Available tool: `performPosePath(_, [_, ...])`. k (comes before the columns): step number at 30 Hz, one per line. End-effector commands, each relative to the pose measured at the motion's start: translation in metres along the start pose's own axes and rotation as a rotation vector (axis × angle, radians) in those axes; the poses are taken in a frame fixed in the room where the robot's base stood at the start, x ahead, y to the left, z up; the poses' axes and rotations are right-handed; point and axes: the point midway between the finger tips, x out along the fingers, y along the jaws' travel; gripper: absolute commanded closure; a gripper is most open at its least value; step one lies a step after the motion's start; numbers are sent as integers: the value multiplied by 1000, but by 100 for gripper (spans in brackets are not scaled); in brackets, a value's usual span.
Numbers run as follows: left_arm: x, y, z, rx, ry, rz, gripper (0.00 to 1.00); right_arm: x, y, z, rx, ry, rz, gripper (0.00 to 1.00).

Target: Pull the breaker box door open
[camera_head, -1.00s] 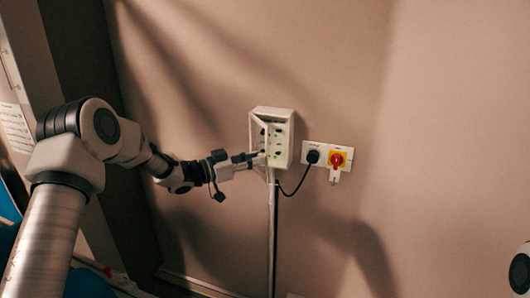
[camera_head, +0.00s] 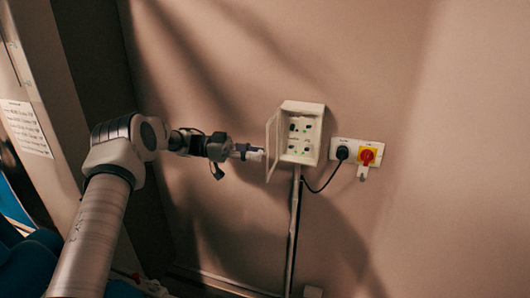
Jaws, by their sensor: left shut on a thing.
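The breaker box (camera_head: 316,133) is a pale box on the wall, with its inside and dark switches showing. Its door (camera_head: 272,146) is a thin framed panel hinged on the left side, standing well open and sticking out from the wall. My left gripper (camera_head: 257,154) reaches in from the left and is shut on the door near its free edge. The exact hold is small and partly hidden by the fingers. My right gripper is not in view.
Right of the box is a wall plate with a black plug (camera_head: 342,153) and a red and yellow switch (camera_head: 367,156). A black cable curves down from the plug to a vertical conduit (camera_head: 294,235) under the box. The wall further right is bare.

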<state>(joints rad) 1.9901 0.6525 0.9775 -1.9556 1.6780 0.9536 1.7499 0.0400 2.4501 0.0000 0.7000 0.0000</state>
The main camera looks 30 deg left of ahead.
Motion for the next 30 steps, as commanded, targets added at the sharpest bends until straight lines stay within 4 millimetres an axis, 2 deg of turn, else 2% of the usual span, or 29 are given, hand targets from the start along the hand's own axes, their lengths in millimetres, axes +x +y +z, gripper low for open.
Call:
performPosePath(1, [-3, 0, -5, 8, 6, 2, 100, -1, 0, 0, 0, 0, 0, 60])
performPosePath(6, [-7, 1, -5, 8, 6, 12, 100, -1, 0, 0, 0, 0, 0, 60])
performPosePath(16, [-7, 1, -6, 9, 7, 13, 100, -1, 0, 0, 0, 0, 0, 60])
performPosePath(17, [-7, 1, -6, 9, 7, 13, 74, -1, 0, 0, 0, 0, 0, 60])
performPosePath(18, [-7, 1, -6, 9, 7, 13, 59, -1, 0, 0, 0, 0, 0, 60])
performPosePath(19, [-7, 1, -5, 8, 6, 13, 55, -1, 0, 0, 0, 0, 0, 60])
performPosePath(27, [-8, 2, -2, 4, 3, 14, 55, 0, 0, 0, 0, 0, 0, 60])
performPosePath(30, [-14, 2, -2, 4, 3, 13, 55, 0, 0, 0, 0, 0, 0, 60])
